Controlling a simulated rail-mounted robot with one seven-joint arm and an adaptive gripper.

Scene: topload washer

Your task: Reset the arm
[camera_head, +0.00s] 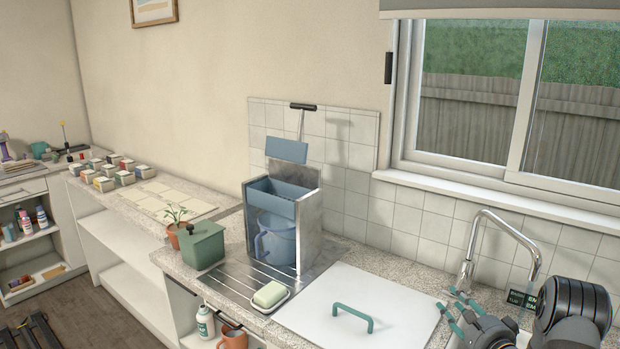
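My gripper (446,299) is at the lower right, at the end of my dark grey and black arm. Its two teal-tipped fingers are spread apart and I see nothing between them, so it looks open and empty. It is just right of a white board (352,298) with a teal handle (352,315), and below the sink tap (500,226). It touches nothing that I can make out. The lower part of my arm is cut off by the picture's edge.
A metal stand (308,222) with blue panels holds a blue jug (275,240). Left of it are a green lidded box (202,246) and a potted plant (178,232). A soap bar (269,294) lies in front. The window (520,100) is behind my arm.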

